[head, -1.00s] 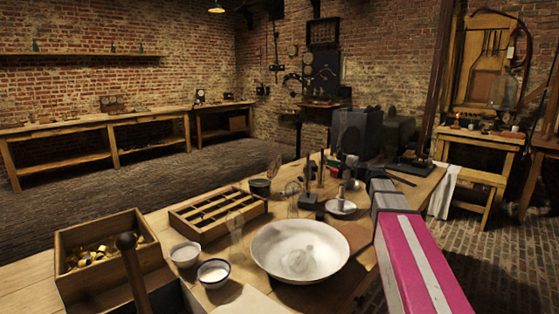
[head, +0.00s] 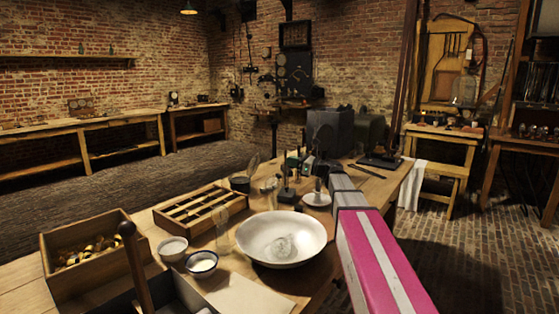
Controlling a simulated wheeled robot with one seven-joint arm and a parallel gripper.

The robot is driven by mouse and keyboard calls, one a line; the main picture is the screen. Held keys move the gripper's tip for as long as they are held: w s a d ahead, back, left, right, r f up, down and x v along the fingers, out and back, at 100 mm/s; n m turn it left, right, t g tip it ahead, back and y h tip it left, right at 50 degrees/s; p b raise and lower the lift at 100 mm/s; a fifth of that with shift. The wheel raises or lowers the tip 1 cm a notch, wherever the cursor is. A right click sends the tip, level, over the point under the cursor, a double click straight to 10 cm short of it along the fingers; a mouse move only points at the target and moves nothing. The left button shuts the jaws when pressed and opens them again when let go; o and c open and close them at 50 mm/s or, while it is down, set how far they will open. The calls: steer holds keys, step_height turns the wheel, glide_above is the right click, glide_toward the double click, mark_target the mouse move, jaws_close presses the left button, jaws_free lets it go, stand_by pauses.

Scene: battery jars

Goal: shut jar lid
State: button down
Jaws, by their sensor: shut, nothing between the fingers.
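Clear glass vessels that may be the jars stand on the workbench (head: 250,288): one (head: 222,232) left of the white bowl and a smaller one (head: 270,187) behind it. A clear glass piece (head: 283,246) shows in the bowl. My pink and grey arm reaches in from the lower right. My gripper (head: 337,170) is at its far end, over the bench's right part, right of the smaller glass vessel. It is shut and empty; its fingertips are hard to make out.
A white bowl (head: 262,255), two small cups (head: 172,250) (head: 201,264), a slotted wooden tray (head: 190,222) and a wooden box of brass bits (head: 65,280) crowd the near bench. Dark upright stands (head: 285,192) and a dark box (head: 330,132) are farther back. Open floor lies right of the bench.

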steer(key=x, duration=1.3)
steer(key=w+a+f+g+h, duration=0.1)
steer(key=w+a+g+h, duration=0.1)
steer(key=a+h, duration=0.3)
steer(key=w+a+g+h, duration=0.2)
steer(key=a+h, duration=0.2)
steer(key=a, duration=0.1)
steer(key=w+a+f+g+h, duration=0.1)
steer(key=w+a+g+h, duration=0.1)
steer(key=a+h, duration=0.3)
steer(key=shift+w+a+f+h, duration=0.3)
steer(key=shift+w+a+f, duration=0.1)
steer(key=shift+w, duration=0.1)
step_height(320, 180, down, 6)
steer(key=w+a+g+h, duration=0.1)
steer(key=a, duration=0.1)
steer(key=shift+a, duration=0.3)
steer(key=shift+r, duration=0.1)
stand_by(0.3)
